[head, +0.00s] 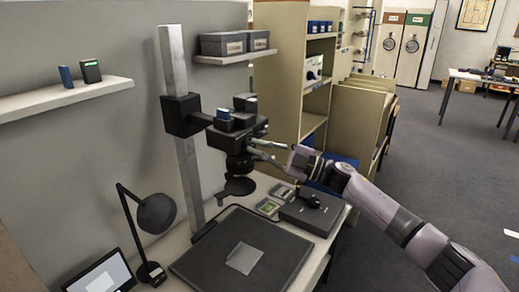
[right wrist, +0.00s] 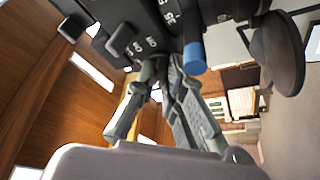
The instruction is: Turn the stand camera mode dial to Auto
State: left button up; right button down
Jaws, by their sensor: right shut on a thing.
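The stand camera (head: 240,132) is a black body on a pale upright post, lens pointing down over the dark baseboard. My right gripper (head: 262,151) reaches in from the right and touches the camera's near right side. In the right wrist view the fingertips (right wrist: 160,68) are closed together against the dark camera body (right wrist: 115,25), at a small part that seems to be the mode dial. The fingers mostly hide it, and its setting cannot be read. White markings show on the body nearby, beside a blue cylinder (right wrist: 194,57). My left gripper is not in view.
A black desk lamp (head: 157,213) stands left of the baseboard (head: 205,262), which bears a pale square sheet (head: 244,258). A dark control box (head: 311,212) sits at the right of the table. Shelving (head: 280,80) stands behind; open floor lies to the right.

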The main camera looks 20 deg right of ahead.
dwell(0.3)
jog(key=c, duration=1.7)
grip_release()
jog(key=v, duration=1.2)
jog(key=shift+f, duration=0.1)
